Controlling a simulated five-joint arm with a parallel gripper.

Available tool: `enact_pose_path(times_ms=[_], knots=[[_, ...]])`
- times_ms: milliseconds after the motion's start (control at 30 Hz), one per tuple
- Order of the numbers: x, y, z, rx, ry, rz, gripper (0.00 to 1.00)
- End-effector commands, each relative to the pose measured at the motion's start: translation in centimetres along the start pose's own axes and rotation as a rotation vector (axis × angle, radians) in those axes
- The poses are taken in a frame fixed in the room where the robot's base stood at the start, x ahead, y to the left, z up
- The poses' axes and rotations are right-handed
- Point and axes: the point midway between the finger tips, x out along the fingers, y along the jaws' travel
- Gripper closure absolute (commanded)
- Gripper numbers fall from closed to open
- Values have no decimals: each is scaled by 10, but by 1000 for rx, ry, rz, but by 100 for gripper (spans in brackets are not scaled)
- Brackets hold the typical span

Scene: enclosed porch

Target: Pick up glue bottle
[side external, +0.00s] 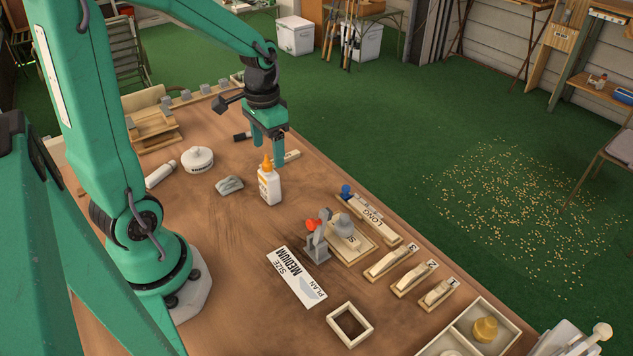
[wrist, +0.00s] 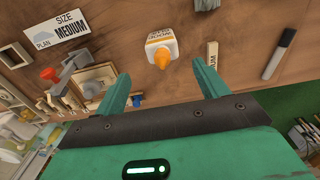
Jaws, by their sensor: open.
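The glue bottle (side external: 269,185) is white with an orange cap and stands upright on the brown table. My gripper (side external: 269,160) is open and empty, with its fingers pointing down just above and behind the bottle in the side view. In the wrist view the glue bottle (wrist: 161,47) lies beyond the fingertips, roughly centred between the two fingers of my gripper (wrist: 160,72). I see no contact between fingers and bottle. A finger overlaps close to the cap in the side view, so the exact gap is hard to tell.
A grey clamp with a red knob (side external: 317,237) stands in front, beside the MEDIUM card (side external: 296,276).

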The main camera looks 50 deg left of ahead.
Motion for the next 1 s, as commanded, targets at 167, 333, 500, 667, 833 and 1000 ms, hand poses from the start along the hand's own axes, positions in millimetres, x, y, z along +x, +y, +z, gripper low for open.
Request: enact_pose_path(times_ms=[167,333,500,667,833,1000], knots=[[5,0,0,0,-2,1,27],[18,0,0,0,-2,1,27],[26,0,1,0,0,0,27],[27,0,1,0,1,0,27],[38,-2,2,-1,-2,1,27],[57,-4,5,-2,-3,1,27]])
